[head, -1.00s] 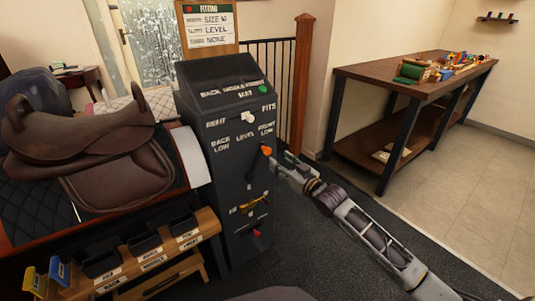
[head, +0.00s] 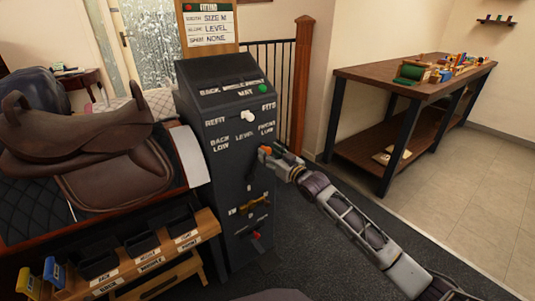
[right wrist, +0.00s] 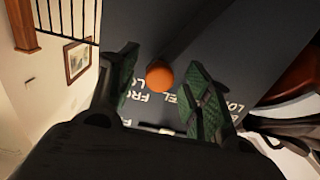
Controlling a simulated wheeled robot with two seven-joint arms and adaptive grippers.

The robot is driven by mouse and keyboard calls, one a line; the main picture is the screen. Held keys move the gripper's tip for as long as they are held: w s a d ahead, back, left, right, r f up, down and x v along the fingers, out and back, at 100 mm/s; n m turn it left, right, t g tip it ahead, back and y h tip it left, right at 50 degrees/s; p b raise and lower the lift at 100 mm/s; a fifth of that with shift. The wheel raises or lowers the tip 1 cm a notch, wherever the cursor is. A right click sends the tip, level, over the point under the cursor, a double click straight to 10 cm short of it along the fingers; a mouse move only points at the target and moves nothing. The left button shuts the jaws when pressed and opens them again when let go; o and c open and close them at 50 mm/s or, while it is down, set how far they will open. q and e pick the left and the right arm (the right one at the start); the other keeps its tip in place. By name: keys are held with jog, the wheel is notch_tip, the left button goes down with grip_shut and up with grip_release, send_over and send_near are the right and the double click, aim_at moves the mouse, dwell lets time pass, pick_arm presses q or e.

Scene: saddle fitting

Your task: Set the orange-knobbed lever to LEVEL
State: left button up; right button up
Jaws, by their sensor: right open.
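The orange knob (head: 266,149) sits at the top of a dark lever on the front of the black cabinet (head: 232,225). The lever leans up and right, toward the FRONT LOW label and away from LEVEL. My right gripper (head: 269,154) is at the knob and partly covers it in the head view. In the right wrist view, the green-padded fingers of this gripper (right wrist: 160,85) are open, with the orange knob (right wrist: 159,76) showing between them. I see a gap on either side of the knob. My left gripper is not in view.
A white knob (head: 248,116) sits higher on the cabinet, near REFIT and FITS. A brass handle (head: 253,204) and a red knob (head: 256,235) are lower. A brown saddle (head: 110,150) stands left. A workbench (head: 365,75) stands right, with open floor before it.

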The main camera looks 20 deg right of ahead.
jog(key=shift+x, duration=0.95)
grip_shut()
